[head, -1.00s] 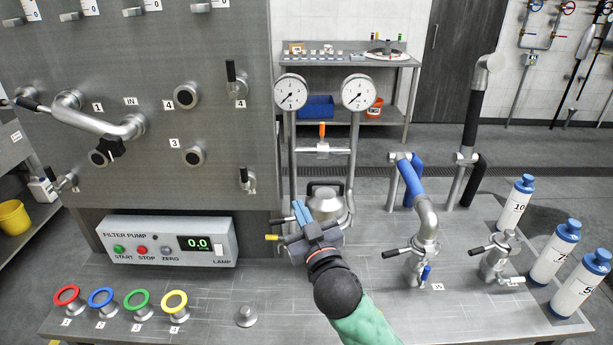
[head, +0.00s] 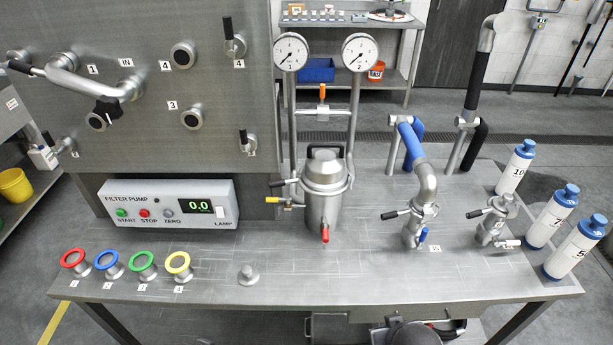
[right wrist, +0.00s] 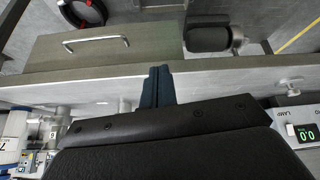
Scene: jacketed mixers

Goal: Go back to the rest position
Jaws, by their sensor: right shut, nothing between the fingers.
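My right gripper (right wrist: 157,86) shows in the right wrist view as dark blue fingers pressed together, with nothing between them. It is in front of the bench's front edge (right wrist: 225,72), apart from the equipment. In the head view neither gripper shows. The steel filter vessel (head: 322,205) stands upright on the bench (head: 340,270) with its black top handle, a yellow-handled valve at left and a red tap at its foot. Nothing of mine touches it.
The filter pump box (head: 168,205) reads 0.0; it also shows in the right wrist view (right wrist: 300,125). Coloured ring ports (head: 142,265) line the front left. A blue-hosed pipe (head: 410,140) and white bottles (head: 550,218) stand at right. A drawer (right wrist: 105,45) is below the bench.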

